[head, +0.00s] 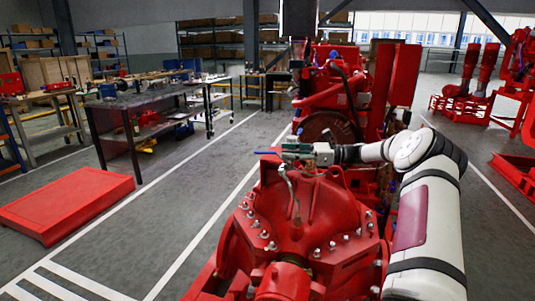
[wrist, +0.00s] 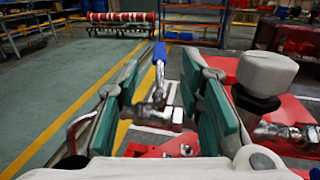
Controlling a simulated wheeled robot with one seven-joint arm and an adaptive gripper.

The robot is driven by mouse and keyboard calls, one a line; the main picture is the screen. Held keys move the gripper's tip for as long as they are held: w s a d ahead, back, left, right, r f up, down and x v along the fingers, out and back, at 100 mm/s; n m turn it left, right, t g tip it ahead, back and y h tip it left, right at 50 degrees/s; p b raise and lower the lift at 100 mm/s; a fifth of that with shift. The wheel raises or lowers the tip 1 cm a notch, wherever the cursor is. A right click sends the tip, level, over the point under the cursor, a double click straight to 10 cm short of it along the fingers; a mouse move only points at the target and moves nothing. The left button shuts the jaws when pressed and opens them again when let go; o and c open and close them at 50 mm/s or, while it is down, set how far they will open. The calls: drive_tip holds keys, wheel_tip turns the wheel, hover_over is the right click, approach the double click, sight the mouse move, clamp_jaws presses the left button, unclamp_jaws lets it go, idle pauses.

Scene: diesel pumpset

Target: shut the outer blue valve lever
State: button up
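The blue valve lever (wrist: 160,54) stands out beyond a small metal valve (wrist: 157,112) in the wrist view. Its blue tip (head: 266,152) shows left of my gripper in the head view. My gripper (wrist: 165,88) is open, with one green-padded finger on each side of the lever and valve. Gaps show between the lever and both pads. In the head view my gripper (head: 291,152) is above the red pump casing (head: 300,215), where the fingers hide most of the lever. A bent metal pipe (head: 289,185) runs down to the casing.
A second metal fitting (wrist: 290,135) lies right of my gripper in the wrist view. The red engine (head: 330,90) stands behind the pump. A red platform (head: 65,207) and a dark workbench (head: 150,100) are to the left. Open floor lies between.

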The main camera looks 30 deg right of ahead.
sight(276, 152)
drive_tip(key=x, duration=0.7)
drive_tip(key=shift+w+a, duration=0.1)
drive_tip(key=shift+a, duration=0.05)
drive_tip(key=shift+c, duration=0.3)
clamp_jaws()
